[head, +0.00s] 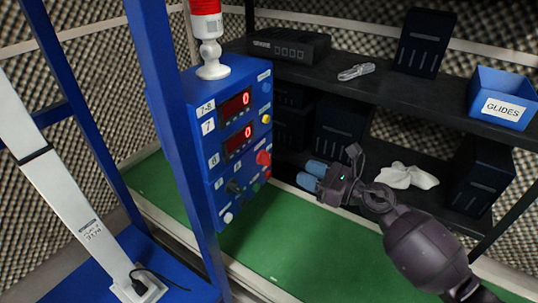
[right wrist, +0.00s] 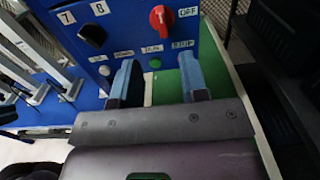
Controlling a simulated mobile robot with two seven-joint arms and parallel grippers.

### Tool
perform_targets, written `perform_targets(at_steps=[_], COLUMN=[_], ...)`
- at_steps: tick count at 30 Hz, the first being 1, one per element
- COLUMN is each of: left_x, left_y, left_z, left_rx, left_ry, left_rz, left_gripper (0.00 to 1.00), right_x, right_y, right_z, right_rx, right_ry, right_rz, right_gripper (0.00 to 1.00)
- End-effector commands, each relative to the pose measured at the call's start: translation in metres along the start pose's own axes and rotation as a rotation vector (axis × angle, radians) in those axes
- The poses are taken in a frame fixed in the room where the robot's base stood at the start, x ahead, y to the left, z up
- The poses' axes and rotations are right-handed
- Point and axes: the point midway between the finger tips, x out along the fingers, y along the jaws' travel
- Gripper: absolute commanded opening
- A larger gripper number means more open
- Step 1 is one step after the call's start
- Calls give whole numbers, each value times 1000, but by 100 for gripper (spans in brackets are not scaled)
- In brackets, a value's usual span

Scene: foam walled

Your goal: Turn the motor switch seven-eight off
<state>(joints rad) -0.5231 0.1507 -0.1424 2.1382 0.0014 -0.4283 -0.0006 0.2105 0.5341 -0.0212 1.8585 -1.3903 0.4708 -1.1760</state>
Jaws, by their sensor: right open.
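A blue control box (head: 240,120) stands on a post, with two red displays each reading 0 and labels 7-8, 7 and 8. A red rotary knob (head: 263,158) is on its right side; in the right wrist view the red knob (right wrist: 162,18) has an OFF label to its right. A black selector knob (head: 234,187) is lower left; in the right wrist view the black knob (right wrist: 92,35) is under the labels 7 and 8. My right gripper (head: 312,174) is open and empty, right of the box and apart from it. My left gripper is not in view.
A blue upright (head: 170,130) stands left of the box, and a red and white beacon (head: 207,35) is on top. A dark shelf (head: 400,85) holds a blue GLIDES bin (head: 503,97). A white cloth (head: 406,175) lies on the lower shelf. Green floor (head: 290,245) is clear.

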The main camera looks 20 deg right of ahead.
Motion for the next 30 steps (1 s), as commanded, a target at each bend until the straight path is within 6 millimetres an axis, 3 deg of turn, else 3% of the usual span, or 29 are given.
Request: perform_targets(at_steps=[5, 21, 30], left_x=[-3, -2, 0], left_y=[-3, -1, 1], left_z=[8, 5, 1], left_rx=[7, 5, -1], left_ry=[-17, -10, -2], left_rz=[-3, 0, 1], left_gripper=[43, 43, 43], right_x=[11, 94, 108], right_y=[0, 0, 0], right_z=[2, 1, 0], right_rx=[-15, -9, -9], right_ry=[-5, -4, -3], right_rz=[-1, -2, -2], right_gripper=[40, 40, 40])
